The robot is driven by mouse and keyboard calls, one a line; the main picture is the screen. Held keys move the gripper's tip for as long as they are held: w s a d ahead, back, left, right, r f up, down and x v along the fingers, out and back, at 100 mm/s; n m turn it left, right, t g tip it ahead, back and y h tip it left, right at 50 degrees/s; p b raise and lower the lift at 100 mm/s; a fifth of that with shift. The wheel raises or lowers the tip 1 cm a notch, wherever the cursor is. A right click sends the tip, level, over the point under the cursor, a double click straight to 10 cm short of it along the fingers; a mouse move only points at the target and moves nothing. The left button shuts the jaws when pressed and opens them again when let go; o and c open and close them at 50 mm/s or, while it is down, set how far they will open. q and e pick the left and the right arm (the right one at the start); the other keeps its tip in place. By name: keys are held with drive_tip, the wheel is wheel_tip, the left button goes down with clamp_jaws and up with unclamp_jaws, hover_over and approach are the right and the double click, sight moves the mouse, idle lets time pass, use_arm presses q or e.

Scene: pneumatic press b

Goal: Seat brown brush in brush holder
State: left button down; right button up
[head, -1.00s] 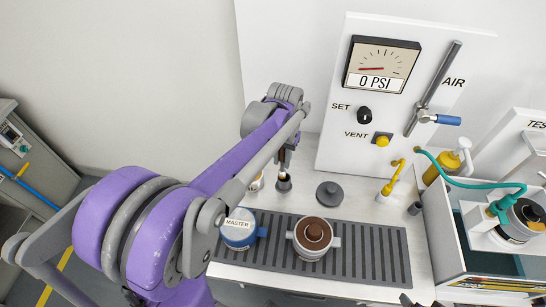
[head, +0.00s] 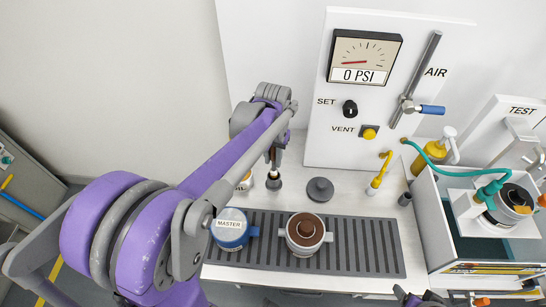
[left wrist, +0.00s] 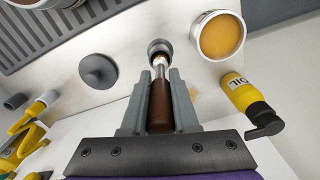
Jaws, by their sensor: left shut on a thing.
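My left gripper (head: 278,150) is above the back of the bench. In the left wrist view, its grey fingers (left wrist: 160,100) are shut on the brown handle of the brush (left wrist: 160,108). The brush's pale metal end points at the small dark round brush holder (left wrist: 160,47), lined up with its mouth. I cannot tell whether the tip is inside it. In the head view, the brush holder (head: 273,181) stands on the bench just below the brush (head: 274,158). Dark shapes at the bottom edge of the head view may be my right gripper, but this is unclear.
An amber-filled tin (left wrist: 221,37) and an oil bottle (left wrist: 250,98) stand near the holder. A grey knobbed disc (head: 320,190) is on its other side. A blue MASTER pot (head: 230,229) and a brown-topped pot (head: 305,233) sit on the ribbed mat (head: 370,250).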

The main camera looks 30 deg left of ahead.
sight(273, 172)
use_arm(q)
drive_tip(key=shift+f+b, duration=1.7)
drive_tip(key=shift+f, duration=0.95)
drive_tip(key=c, duration=0.6)
unclamp_jaws()
drive_tip(key=shift+r, duration=0.1)
wheel_tip(273, 172, up, 11)
drive_tip(key=shift+f+p, duration=0.15)
drive_tip(key=shift+p, duration=0.4)
drive_tip(key=s+d+f+m+t+p, duration=0.1)
drive_tip(key=s+d+f+t, duration=0.1)
drive_tip(key=s+d, duration=0.3)
drive_tip(key=s+d+f+m+t+p, duration=0.1)
drive_tip(key=s+d+f+t, duration=0.2)
drive_tip(key=s+d, duration=0.3)
drive_tip(key=s+f, duration=0.1)
drive_tip(key=s, duration=0.2)
drive_tip(key=shift+f+m, duration=0.25)
drive_tip(key=shift+m, duration=0.05)
